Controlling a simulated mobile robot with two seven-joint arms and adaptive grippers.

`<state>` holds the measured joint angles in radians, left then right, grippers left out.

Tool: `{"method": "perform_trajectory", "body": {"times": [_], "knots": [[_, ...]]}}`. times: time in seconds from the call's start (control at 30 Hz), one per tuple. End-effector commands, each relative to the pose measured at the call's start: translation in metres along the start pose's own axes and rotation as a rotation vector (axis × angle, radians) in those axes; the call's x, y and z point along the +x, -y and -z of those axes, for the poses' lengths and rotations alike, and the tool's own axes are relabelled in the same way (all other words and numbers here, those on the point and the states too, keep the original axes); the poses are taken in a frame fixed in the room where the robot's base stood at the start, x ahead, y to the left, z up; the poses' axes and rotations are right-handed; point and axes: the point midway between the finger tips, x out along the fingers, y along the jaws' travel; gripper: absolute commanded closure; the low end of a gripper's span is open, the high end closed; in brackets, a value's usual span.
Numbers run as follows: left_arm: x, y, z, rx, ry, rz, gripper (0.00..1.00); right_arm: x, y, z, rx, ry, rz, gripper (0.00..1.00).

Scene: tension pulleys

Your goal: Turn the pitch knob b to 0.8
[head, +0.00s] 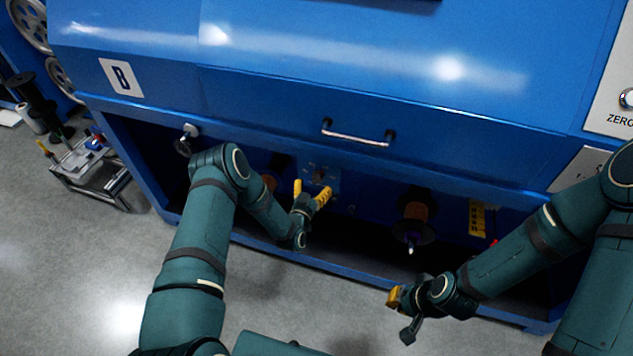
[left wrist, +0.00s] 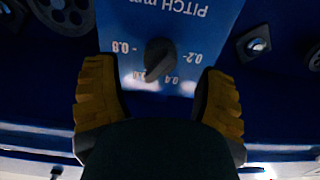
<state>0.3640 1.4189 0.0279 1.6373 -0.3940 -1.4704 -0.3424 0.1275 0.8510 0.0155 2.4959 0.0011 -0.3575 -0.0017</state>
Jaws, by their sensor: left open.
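The pitch knob b (left wrist: 158,58) is a dark knob on a blue panel (left wrist: 210,22) with a white scale and the words PITCH mm, upside down in the left wrist view. Its ridge is tilted, but I cannot tell surely which mark it points to. The 0.8 mark (left wrist: 123,47) is left of the knob and 0.2 is right of it. My left gripper (head: 310,191) is open, with yellow fingers on either side of the knob in the left wrist view; no contact is visible. My right gripper (head: 402,312) hangs over the floor, away from the panel.
A blue machine with a B sign (head: 121,77) fills the back. Its front cover with a metal handle (head: 357,137) overhangs the recess. A spool (head: 415,217) hangs right of the panel. A cart (head: 93,167) stands at the left. The grey floor in front is clear.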

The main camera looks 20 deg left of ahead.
Motion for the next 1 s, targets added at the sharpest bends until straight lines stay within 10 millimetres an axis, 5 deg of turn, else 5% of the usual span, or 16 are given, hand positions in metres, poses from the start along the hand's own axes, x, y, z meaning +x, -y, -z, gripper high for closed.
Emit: {"method": "perform_trajectory", "body": {"times": [0.23, 0.63, 0.83, 1.0], "knots": [[0.029, 0.000, -0.001, 0.001, 0.000, 0.000, 0.29, 0.007, -0.003, 0.001, -0.001, -0.004, 0.000, 1.00], [0.035, 0.000, 0.000, 0.000, 0.001, 0.000, 0.27, 0.008, -0.003, 0.001, -0.001, -0.004, 0.000, 1.00], [0.035, 0.000, 0.000, 0.000, 0.001, 0.000, 0.98, 0.008, -0.003, 0.001, -0.001, -0.004, 0.000, 1.00], [0.035, 0.000, 0.000, 0.002, 0.001, 0.000, 0.99, 0.008, -0.003, 0.001, -0.001, -0.004, 0.000, 1.00]]}}
